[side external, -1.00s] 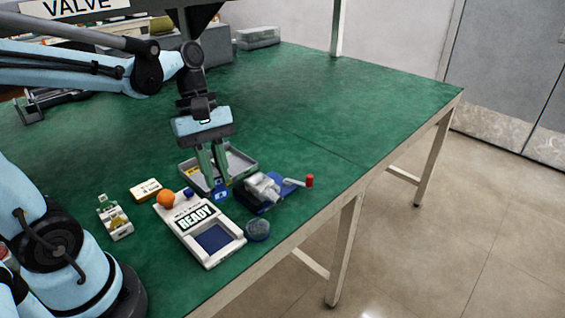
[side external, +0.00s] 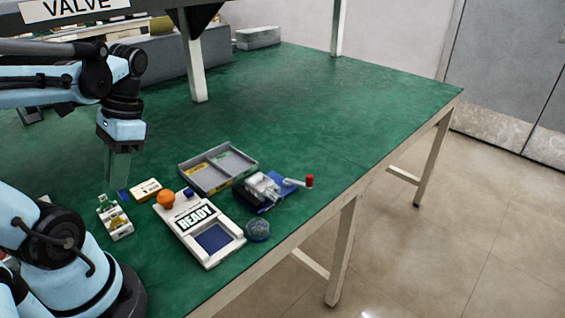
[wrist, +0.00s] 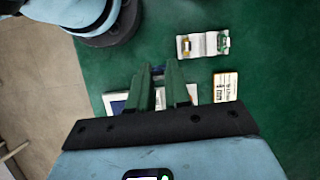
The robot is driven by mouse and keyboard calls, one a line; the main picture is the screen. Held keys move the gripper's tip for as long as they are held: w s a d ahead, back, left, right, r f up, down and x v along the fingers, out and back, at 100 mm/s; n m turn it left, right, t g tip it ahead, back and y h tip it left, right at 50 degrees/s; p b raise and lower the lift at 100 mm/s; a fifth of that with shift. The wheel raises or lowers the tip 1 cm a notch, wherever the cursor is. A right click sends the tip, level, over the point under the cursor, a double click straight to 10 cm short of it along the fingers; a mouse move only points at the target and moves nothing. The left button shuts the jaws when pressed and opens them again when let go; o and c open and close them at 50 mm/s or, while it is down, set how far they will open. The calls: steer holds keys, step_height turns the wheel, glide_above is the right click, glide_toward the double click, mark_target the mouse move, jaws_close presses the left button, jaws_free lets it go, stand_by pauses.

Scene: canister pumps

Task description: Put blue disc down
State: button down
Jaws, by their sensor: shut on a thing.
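My gripper (side external: 121,188) points down over the left part of the green table, just left of a small yellow-and-white box. It is shut on the blue disc (side external: 123,196), of which only a small blue part shows at the fingertips. In the wrist view a dark blue bit of the disc (wrist: 158,70) shows between the green fingers (wrist: 160,72). The fingers hide most of it. I cannot tell whether the disc touches the table.
Close by are the yellow-and-white box (side external: 146,190) and a white holder with small parts (side external: 116,220). To the right are a white READY device (side external: 207,246) with an orange knob (side external: 166,199), a grey divided tray (side external: 232,182) and a blue-based clamp (side external: 262,190).

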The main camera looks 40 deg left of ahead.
steer(key=shift+s+a+f+m, duration=0.15)
steer(key=shift+s+a+m, duration=0.2)
steer(key=shift+s, duration=0.2)
steer(key=shift+s+a+f, duration=1.25)
steer(key=shift+s+f, duration=0.05)
steer(key=shift+f, duration=0.45)
steer(key=shift+s+a+f, duration=1.25)
steer(key=shift+s+f, duration=0.1)
steer(key=shift+f, duration=0.45)
steer(key=shift+s+a+f, duration=1.25)
steer(key=shift+s+f, duration=0.05)
steer(key=shift+f, duration=0.45)
steer(key=c, duration=1.1)
jaws_free()
steer(key=shift+f, duration=0.15)
